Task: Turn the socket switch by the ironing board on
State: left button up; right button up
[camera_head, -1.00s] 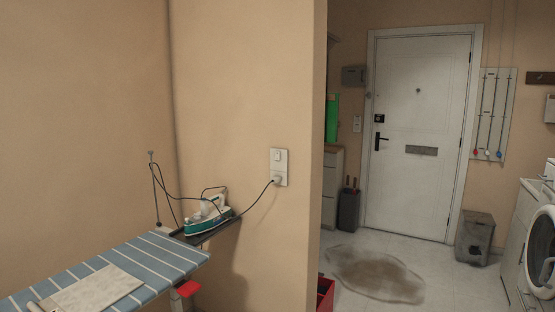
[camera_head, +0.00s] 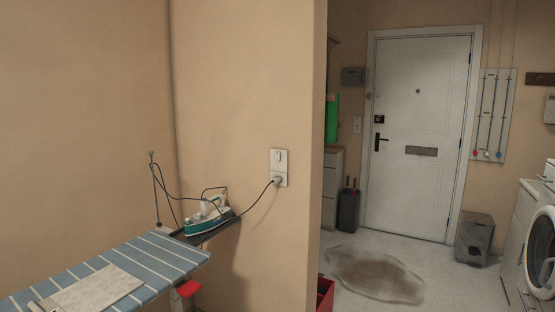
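The socket switch (camera_head: 278,156) is a small white rocker on a white plate, set on the beige wall right of the ironing board. Just below it is the socket (camera_head: 280,180) with a plug in it, and a dark cord runs from the plug to the iron. I cannot tell the rocker's position at this size. The ironing board (camera_head: 120,272) has a blue striped cover and stands at lower left. The iron (camera_head: 209,215), teal and white, rests on the dark stand at the board's right end. Neither of my grippers is in view.
A folded pale cloth (camera_head: 92,289) lies on the board. The wall ends in a corner right of the switch. Beyond it are a white door (camera_head: 418,135), a floor stain (camera_head: 375,275), a bin (camera_head: 474,238) and a washing machine (camera_head: 541,252). A red crate (camera_head: 325,294) stands near the corner.

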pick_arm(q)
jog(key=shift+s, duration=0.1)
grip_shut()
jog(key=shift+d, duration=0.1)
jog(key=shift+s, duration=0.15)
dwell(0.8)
